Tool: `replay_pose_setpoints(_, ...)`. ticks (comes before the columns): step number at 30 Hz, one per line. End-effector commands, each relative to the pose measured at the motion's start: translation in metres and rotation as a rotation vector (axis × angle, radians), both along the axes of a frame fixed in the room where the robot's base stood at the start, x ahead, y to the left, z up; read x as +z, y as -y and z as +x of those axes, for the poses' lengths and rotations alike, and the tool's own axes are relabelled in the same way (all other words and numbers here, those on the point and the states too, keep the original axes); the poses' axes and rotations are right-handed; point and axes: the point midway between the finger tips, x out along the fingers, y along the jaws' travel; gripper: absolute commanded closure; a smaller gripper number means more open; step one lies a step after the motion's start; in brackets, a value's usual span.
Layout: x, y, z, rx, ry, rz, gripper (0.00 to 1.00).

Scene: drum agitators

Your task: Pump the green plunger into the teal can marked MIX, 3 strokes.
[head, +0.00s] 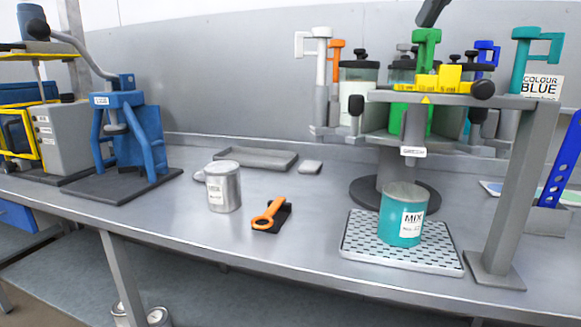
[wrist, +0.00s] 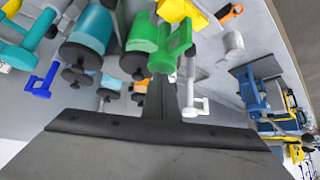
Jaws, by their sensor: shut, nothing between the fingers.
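The teal can marked MIX (head: 401,228) stands upright on a perforated tray (head: 360,255) in the head view. The green plunger (head: 427,50) is above it, with its handle at the top of the carousel. In the wrist view, the green plunger's head and handle (wrist: 160,48) are close by my fingers. My gripper (head: 431,14) is a dark shape just above the green handle in the head view, cut by the top edge. Its fingers (wrist: 187,85) are shut and empty in the wrist view. I cannot tell whether they touch the handle.
A grey gantry post (head: 517,190) and beam with a yellow block (head: 440,78) stand around the plunger. White (head: 320,55), orange, blue (head: 487,52) and teal (head: 535,50) plungers crowd the carousel.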

Motion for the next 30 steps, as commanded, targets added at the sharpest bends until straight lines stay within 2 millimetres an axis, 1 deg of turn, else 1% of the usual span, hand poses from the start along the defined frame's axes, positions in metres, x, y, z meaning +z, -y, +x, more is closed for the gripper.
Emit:
replay_pose_setpoints(16, 0.03, 0.0, 0.0, 0.0, 0.001, 0.0, 1.0)
replay_pose_setpoints(30, 0.033, 0.0, 0.0, 0.0, 0.0, 0.0, 1.0)
